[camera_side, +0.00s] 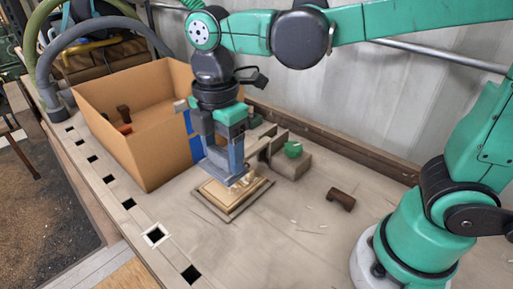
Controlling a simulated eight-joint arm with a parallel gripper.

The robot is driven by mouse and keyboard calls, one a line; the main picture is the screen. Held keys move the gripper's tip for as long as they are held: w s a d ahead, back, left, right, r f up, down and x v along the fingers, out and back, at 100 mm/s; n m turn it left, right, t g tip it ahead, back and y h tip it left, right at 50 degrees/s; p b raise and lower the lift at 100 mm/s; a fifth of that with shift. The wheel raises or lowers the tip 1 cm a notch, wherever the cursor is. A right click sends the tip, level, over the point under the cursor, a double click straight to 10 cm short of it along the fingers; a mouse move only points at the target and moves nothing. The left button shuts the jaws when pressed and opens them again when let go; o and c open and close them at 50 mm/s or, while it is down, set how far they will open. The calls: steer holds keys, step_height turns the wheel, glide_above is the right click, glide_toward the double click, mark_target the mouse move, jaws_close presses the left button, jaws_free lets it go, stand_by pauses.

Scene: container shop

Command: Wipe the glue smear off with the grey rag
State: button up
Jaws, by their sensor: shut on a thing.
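My gripper (224,150) points straight down over a small wooden panel (229,205) lying flat on the bench. It is shut on the grey rag (235,166), a blue-grey piece that hangs at the fingertips. The rag's lower end is at the panel's upper face, near its back part; whether it presses on the wood I cannot tell. The glue smear cannot be made out clearly; the rag and fingers cover part of the panel.
A large open cardboard box (150,165) with a few items inside stands close to the left of my gripper. Behind the panel are wooden blocks with a green item (293,149). A brown piece (341,199) lies to the right. The bench's front is mostly clear, with square holes along its left edge.

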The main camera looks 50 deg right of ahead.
steer(key=shift+w+d+f, duration=0.4)
steer(key=shift+d+f, duration=0.35)
steer(key=shift+f, duration=0.65)
steer(key=shift+w+d+f, duration=0.4)
steer(key=shift+d+f, duration=0.35)
steer(key=shift+f, duration=0.65)
steer(key=shift+w+d+f, duration=0.4)
steer(key=shift+d+f, duration=0.35)
steer(key=shift+f, duration=0.65)
steer(key=shift+r, duration=0.1)
